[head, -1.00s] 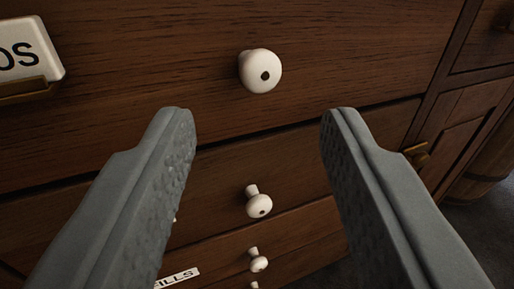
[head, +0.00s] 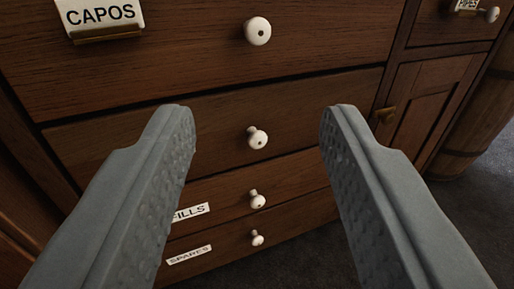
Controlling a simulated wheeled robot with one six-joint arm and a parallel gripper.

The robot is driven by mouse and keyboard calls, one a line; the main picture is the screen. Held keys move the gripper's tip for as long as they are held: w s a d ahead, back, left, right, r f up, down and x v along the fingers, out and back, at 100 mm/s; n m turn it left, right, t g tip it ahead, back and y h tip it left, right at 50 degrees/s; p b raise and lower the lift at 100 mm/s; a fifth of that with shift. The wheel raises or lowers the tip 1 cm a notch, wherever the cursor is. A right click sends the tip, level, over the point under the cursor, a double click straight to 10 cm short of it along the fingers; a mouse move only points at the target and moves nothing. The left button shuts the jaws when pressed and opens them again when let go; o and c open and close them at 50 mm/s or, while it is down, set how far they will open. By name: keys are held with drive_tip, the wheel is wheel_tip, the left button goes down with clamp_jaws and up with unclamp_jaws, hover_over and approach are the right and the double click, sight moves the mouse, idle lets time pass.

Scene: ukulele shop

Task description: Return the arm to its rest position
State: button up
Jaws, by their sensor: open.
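My gripper (head: 257,112) is open and empty, its two grey fingers spread wide with nothing between the tips. It hangs in front of a dark wooden drawer cabinet (head: 300,90) and appears clear of it. White knobs run down the drawer fronts: the top knob (head: 257,31) is above the fingertips, and the second knob (head: 257,138) shows in the gap between the fingers. The drawers in view look shut.
A CAPOS label (head: 100,14) marks the top drawer, and a SPARES label (head: 189,254) the lowest. Dark floor (head: 460,210) is open at lower right.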

drive_tip(key=s+r+y, duration=0.1)
drive_tip(key=s+r, duration=0.2)
drive_tip(key=r, duration=0.9)
drive_tip(key=s+d+r, duration=0.1)
drive_tip(key=s+r, duration=0.1)
drive_tip(key=r, duration=1)
drive_tip(key=s+r+y, duration=0.1)
drive_tip(key=s+r, duration=0.2)
drive_tip(key=r, duration=0.9)
drive_tip(key=s+r, duration=0.6)
drive_tip(key=s, duration=0.4)
drive_tip(key=s+d+r, duration=0.1)
drive_tip(key=s+r, duration=0.6)
drive_tip(key=s, duration=0.2)
drive_tip(key=s+d+r+n, duration=0.1)
drive_tip(key=s+r, duration=0.6)
drive_tip(key=s, duration=0.3)
drive_tip(key=shift+s+d+g, duration=0.15)
drive_tip(key=shift+s+g, duration=0.15)
drive_tip(key=shift+s, duration=0.05)
